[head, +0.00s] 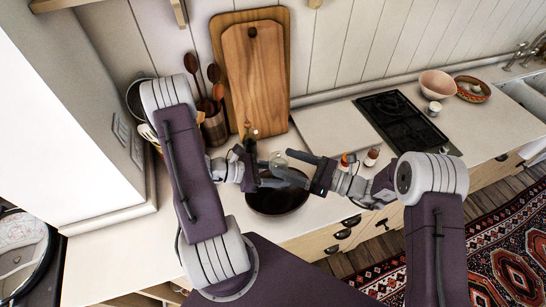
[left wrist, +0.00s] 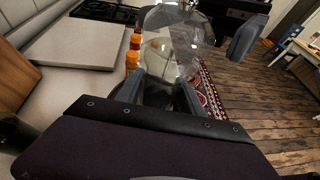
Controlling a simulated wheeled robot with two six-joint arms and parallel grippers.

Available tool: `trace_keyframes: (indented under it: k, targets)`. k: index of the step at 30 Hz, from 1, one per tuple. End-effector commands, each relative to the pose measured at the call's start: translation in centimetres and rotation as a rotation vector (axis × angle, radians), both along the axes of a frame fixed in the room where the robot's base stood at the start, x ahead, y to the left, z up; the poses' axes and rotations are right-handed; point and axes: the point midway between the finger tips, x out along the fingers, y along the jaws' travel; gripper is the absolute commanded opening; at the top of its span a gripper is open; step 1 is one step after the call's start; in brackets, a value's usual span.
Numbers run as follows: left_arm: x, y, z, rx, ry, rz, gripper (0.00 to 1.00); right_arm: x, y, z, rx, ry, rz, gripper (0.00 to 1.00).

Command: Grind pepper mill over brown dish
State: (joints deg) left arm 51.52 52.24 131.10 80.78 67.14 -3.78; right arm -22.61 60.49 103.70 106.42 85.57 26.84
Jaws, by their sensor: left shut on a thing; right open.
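The pepper mill (head: 278,159) looks clear and glassy, and is held above the brown dish (head: 277,203). My left gripper (head: 262,171) is shut on it; in the left wrist view the clear mill (left wrist: 158,62) stands between the fingers, with its wider top above them. My right gripper (head: 283,163) is open, its fingers reaching in from the right at the mill. One right finger (left wrist: 248,38) shows beside the clear top in the left wrist view. Whether the right fingers touch the mill I cannot tell. The dish's far rim is partly hidden by the grippers.
Small orange-capped bottles (head: 371,156) stand on the counter just behind my right gripper. Wooden boards (head: 255,75) and a utensil pot (head: 214,127) stand at the back. A pale board (head: 335,130) and a black hob (head: 405,120) lie to the right.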

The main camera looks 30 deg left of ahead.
Motion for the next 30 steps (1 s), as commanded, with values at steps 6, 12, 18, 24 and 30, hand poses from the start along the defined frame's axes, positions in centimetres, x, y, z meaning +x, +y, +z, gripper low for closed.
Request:
trace_keyframes:
  k: [6, 12, 18, 24, 30]
  targets:
    - [0.0, 0.0, 0.0, -0.001, -0.001, 0.0, 0.04, 0.6, -4.6, 0.0, -0.001, -0.001, -0.004, 0.75]
    - [0.0, 0.0, 0.0, -0.001, -0.001, 0.0, 0.04, 0.5, -5.9, 0.0, 0.0, -0.001, 0.001, 0.75]
    - [0.0, 0.0, 0.0, -0.001, -0.001, 0.0, 0.04, 0.5, -5.8, 0.0, 0.0, -0.001, 0.001, 0.75]
    - [0.0, 0.0, 0.0, -0.001, -0.001, 0.0, 0.04, 0.6, -5.8, 0.0, -0.001, -0.001, 0.001, 0.75]
    - [0.0, 0.0, 0.0, -0.001, -0.001, 0.0, 0.04, 0.6, -5.8, 0.0, 0.0, -0.001, 0.001, 0.75]
